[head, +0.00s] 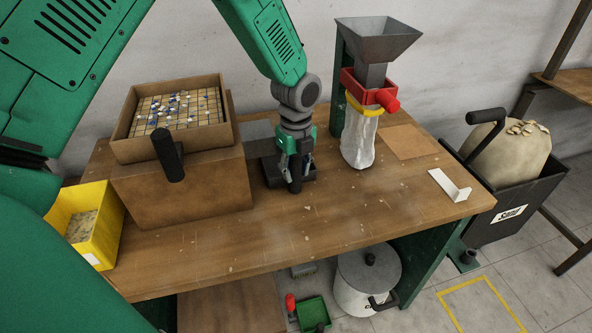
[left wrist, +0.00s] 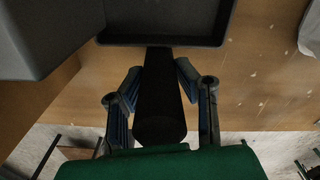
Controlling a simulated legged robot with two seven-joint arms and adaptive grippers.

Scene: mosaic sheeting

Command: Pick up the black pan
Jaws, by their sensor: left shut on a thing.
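The black pan (head: 271,172) is on the wooden workbench, right of the cardboard-brown box, and partly hidden behind my left gripper (head: 296,165) in the head view. The gripper points down and is shut on the pan's handle, which sticks out toward the bench's front. In the left wrist view the square pan body (left wrist: 165,38) is at the top, and its thick black handle runs down between the two fingers of my left gripper (left wrist: 160,85). Whether the pan touches the bench is hard to tell. My right gripper is not in view.
A brown box with a mosaic sheet tray (head: 172,146) on top stands to the left, beside a yellow bin (head: 107,232). A hopper (head: 378,42) with a white bag (head: 359,142) stands to the right. The front bench top is clear.

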